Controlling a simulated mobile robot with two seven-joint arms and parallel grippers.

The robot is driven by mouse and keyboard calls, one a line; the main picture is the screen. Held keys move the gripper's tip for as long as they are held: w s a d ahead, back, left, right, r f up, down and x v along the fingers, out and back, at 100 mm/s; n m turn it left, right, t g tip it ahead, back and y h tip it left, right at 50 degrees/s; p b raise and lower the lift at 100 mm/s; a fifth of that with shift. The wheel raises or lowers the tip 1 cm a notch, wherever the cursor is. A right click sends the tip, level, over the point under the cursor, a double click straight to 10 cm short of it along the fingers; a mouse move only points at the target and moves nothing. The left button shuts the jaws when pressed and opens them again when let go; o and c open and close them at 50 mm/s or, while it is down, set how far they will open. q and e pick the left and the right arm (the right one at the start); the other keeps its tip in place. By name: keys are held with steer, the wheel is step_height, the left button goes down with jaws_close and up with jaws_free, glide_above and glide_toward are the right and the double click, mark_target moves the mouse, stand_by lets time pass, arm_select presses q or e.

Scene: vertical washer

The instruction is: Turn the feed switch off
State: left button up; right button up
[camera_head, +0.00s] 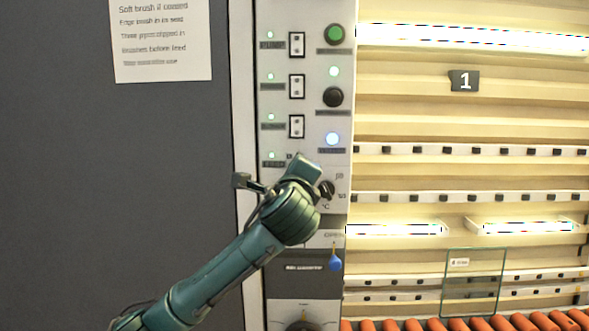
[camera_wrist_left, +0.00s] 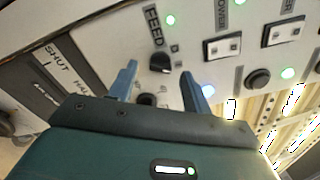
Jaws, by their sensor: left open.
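The feed switch (camera_wrist_left: 160,62) is a small dark switch on the pale panel, under the FEED label (camera_wrist_left: 153,26) and a lit green lamp (camera_wrist_left: 170,20) in the left wrist view. My left gripper (camera_wrist_left: 158,69) is open, with one blue-grey finger on each side of the switch in that view. I cannot tell whether a finger touches it or which way the switch is set. In the head view my left gripper (camera_head: 307,170) is at the panel beside the lit FEED lamp (camera_head: 273,153) and hides the switch. My right gripper is not in view.
Several white rocker switches (camera_head: 297,86) stand above, with a green button (camera_head: 335,34) and a black button (camera_head: 333,97) to their right. A rotary knob (camera_head: 326,190) is close at the gripper's right. A blue-tipped lever (camera_head: 335,263) is below. Orange rollers (camera_head: 480,325) lie at lower right.

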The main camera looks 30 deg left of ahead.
arm_select(q)
steer(key=shift+x, duration=0.95)
steer(key=c, duration=1)
steer(key=shift+n, duration=0.4)
steer(key=n, duration=1.1)
